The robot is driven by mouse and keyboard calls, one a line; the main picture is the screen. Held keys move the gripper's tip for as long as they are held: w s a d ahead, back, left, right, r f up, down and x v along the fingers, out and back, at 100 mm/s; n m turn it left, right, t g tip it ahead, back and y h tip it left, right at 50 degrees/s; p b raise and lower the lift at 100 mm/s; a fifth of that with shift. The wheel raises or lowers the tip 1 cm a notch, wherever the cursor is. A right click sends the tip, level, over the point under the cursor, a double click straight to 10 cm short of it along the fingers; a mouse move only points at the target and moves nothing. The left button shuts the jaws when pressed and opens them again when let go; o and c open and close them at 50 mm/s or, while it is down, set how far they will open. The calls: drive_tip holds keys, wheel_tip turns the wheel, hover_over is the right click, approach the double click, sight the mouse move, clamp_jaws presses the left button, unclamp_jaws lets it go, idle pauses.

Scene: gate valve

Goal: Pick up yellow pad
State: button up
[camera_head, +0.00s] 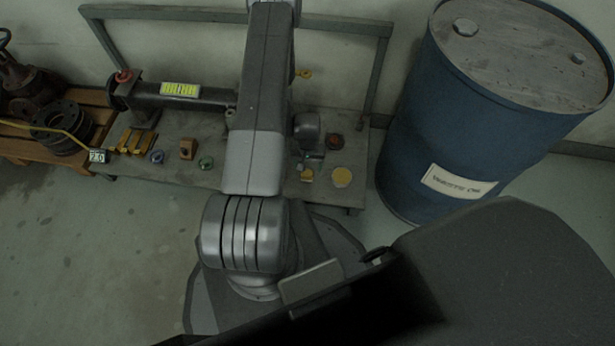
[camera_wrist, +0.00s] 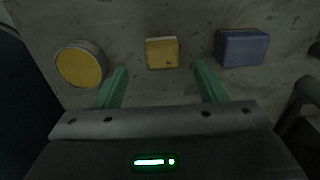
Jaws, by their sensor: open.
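A small square yellow block (camera_wrist: 162,53), which looks like the yellow pad, lies on the grey table top between and just beyond my fingertips in the wrist view. In the head view it is a small yellow patch (camera_head: 307,176) near the table's front edge. A round yellow-topped disc (camera_wrist: 80,65) lies to its left in the wrist view, and to its right in the head view (camera_head: 342,177). My gripper (camera_wrist: 161,68) is open, with green fingers apart and nothing between them. In the head view my gripper (camera_head: 311,160) is just behind the block.
A blue block (camera_wrist: 241,49) lies right of the yellow block in the wrist view, beyond my right finger. The grey table (camera_head: 220,178) carries a dark pipe (camera_head: 205,93) and several small parts. A blue barrel (camera_head: 440,130) stands at the table's right end.

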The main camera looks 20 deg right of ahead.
sight(307, 172)
wheel_tip(307, 172, down, 6)
drive_tip(key=shift+a+f+b, duration=0.15)
drive_tip(key=shift+f+b, duration=0.1)
drive_tip(key=shift+b, duration=1)
drive_tip(key=shift+r, duration=0.1)
drive_tip(key=shift+c, duration=0.3)
drive_tip(key=shift+w, duration=0.1)
drive_tip(key=c, duration=1)
